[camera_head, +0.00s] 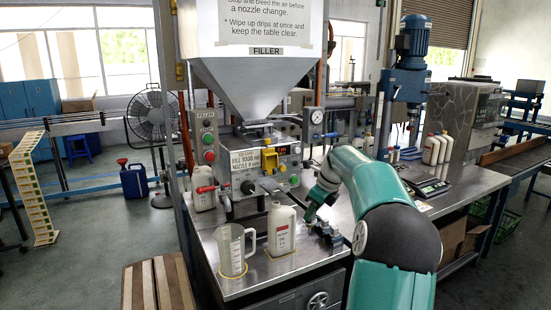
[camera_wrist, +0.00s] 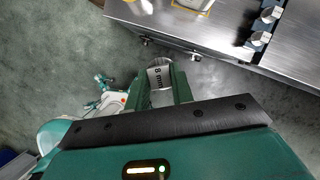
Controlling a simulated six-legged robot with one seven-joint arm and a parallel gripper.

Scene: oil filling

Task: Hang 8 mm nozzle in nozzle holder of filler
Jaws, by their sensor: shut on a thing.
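My gripper (camera_wrist: 161,88) is shut on a pale nozzle (camera_wrist: 158,75) labelled "8 mm", held between two green fingers in the wrist view. In that view it shows against the floor, short of the table edge. In the head view my gripper (camera_head: 311,211) is right of the white bottle; the nozzle cannot be made out there. The filler (camera_head: 248,85) stands at the centre, a steel hopper above a front panel (camera_head: 243,161) whose sign includes the word "NOZZLE". A yellow part (camera_head: 270,160) is on its front. I cannot tell which part is the nozzle holder.
A clear jug (camera_head: 231,250) and a white bottle (camera_head: 281,228) stand on the steel table (camera_head: 262,277) before the filler. A dark rack (camera_head: 326,233) is close to my gripper; it also shows in the wrist view (camera_wrist: 260,38).

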